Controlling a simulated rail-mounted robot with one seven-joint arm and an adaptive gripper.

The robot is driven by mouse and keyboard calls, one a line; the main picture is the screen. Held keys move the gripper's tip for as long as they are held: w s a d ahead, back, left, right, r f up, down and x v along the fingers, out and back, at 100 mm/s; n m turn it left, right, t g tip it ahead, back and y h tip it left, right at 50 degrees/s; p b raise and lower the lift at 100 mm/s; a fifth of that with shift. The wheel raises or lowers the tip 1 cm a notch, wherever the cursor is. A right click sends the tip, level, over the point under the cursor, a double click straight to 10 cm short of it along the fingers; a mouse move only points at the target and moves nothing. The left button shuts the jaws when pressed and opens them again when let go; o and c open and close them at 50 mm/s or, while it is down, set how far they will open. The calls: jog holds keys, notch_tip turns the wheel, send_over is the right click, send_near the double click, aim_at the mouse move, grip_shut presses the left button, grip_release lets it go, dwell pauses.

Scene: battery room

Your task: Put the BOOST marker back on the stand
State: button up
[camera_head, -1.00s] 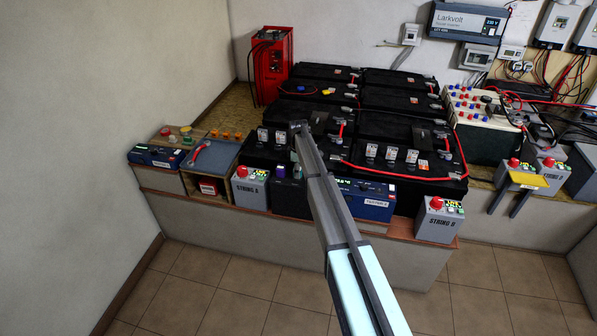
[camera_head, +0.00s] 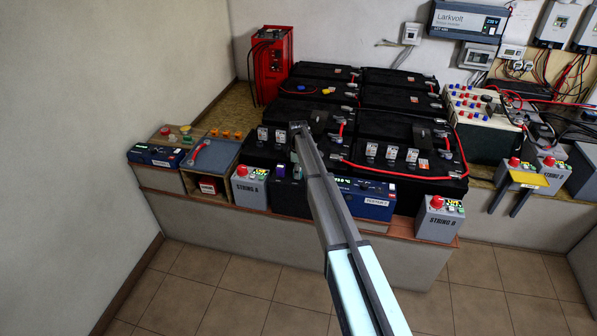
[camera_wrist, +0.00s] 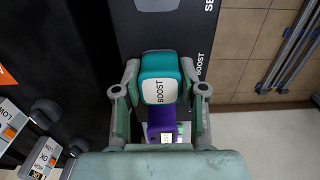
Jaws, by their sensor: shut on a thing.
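The teal BOOST marker (camera_wrist: 160,88) has a white label and sits between the fingers of my gripper (camera_wrist: 160,98) in the wrist view. My gripper is shut on it. A dark panel with BOOST lettering, apparently the stand (camera_wrist: 187,52), lies behind and beside the marker. I cannot tell whether the marker touches it. A purple piece (camera_wrist: 161,122) shows just below the marker in the wrist view. In the head view the dark stand (camera_head: 288,194) is at the bench front, with the purple piece (camera_head: 280,171) on top. My arm partly hides this area.
A grey STRING A box (camera_head: 250,188) with a red knob stands left of the stand. A blue device (camera_head: 367,199) stands to its right. Large black batteries (camera_head: 385,128) fill the bench behind. The tiled floor (camera_head: 200,285) in front is clear.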

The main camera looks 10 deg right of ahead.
jog(key=shift+f, duration=0.2)
jog(key=o, duration=0.9)
jog(key=shift+c, duration=0.2)
jog(key=shift+r+p, duration=1.65)
jog(key=shift+r, duration=3.85)
